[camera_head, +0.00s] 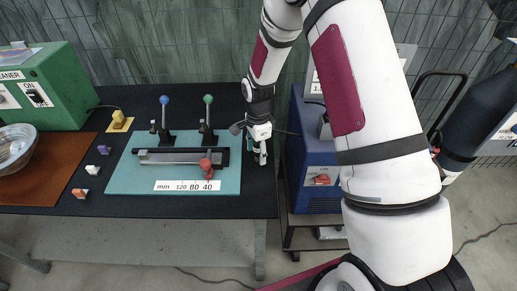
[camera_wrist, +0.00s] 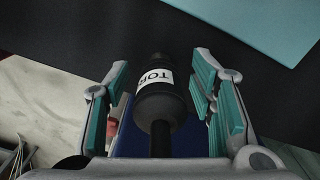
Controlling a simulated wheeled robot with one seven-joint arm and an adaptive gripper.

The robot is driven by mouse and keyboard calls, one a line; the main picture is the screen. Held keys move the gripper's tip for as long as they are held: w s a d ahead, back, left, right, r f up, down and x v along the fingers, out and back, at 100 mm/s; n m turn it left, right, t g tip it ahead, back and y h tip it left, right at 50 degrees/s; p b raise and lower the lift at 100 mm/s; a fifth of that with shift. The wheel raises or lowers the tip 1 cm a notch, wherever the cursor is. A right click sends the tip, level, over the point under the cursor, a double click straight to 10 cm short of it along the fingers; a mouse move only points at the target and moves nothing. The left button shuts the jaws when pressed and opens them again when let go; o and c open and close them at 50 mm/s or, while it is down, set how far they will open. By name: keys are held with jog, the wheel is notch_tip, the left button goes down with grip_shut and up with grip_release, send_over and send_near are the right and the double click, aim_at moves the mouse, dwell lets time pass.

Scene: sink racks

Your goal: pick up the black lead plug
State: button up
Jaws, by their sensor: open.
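The black lead plug (camera_wrist: 162,103) shows in the wrist view, with a white label reading "TOR" and a black stem or lead running toward the palm. It lies between the teal-padded fingers of my gripper (camera_wrist: 160,70), which are open, with a visible gap on each side. In the head view my gripper (camera_head: 259,153) is low over the right end of the black worktop, just right of the teal mat.
The teal mat (camera_head: 120,180) holds a fixture with blue and green levers and a red knob (camera_head: 206,164). Yellow (camera_head: 119,120), purple (camera_head: 103,149), white and orange small parts sit left. A green cleaner box (camera_head: 50,90) and metal bowl (camera_head: 14,150) stand further left; a blue machine (camera_head: 312,150) is right.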

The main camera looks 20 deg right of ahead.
grip_shut()
jog(key=shift+r, duration=0.2)
